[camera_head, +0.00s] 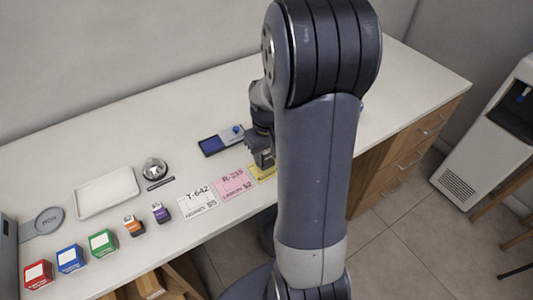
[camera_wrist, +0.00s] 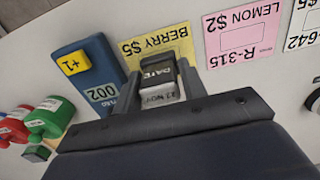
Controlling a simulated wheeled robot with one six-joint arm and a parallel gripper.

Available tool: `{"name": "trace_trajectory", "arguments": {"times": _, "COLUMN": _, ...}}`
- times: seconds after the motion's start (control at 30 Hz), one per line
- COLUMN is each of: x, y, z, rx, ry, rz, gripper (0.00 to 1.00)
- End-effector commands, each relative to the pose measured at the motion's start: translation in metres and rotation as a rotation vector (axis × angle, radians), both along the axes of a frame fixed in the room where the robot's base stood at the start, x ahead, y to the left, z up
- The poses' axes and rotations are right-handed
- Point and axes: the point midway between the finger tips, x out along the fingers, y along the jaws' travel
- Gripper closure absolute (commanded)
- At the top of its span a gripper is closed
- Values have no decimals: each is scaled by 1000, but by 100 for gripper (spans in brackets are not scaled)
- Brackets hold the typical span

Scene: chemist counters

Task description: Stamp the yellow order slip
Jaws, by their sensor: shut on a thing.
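The yellow slip (camera_head: 264,174), marked BERRY $5, lies on the counter at the right end of a row of slips. Much of it is hidden by my gripper and arm in the head view; in the wrist view its printed part (camera_wrist: 165,42) shows beyond the fingertips. My gripper (camera_head: 264,158) is directly over the slip, low down. It is shut on a dark stamp (camera_wrist: 160,82) with DATE and 22 NOV on it, held between both fingers. I cannot tell whether the stamp touches the slip; its underside is hidden.
A pink slip (camera_head: 234,184) and white slip (camera_head: 198,203) lie alongside. A blue pad (camera_head: 220,140) sits behind them. A blue counter (camera_wrist: 88,75) reading 002 stands close beside the yellow slip, with red and green items (camera_wrist: 50,117) beyond. A white tray (camera_head: 107,193) is at left.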

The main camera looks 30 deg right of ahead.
Motion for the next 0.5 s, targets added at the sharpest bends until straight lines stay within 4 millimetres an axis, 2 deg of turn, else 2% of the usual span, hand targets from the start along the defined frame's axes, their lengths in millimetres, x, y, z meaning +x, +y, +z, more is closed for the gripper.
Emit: {"name": "trace_trajectory", "arguments": {"times": 0.5, "x": 0, "y": 0, "z": -6, "rx": 0, "ry": 0, "rz": 0, "gripper": 75}}
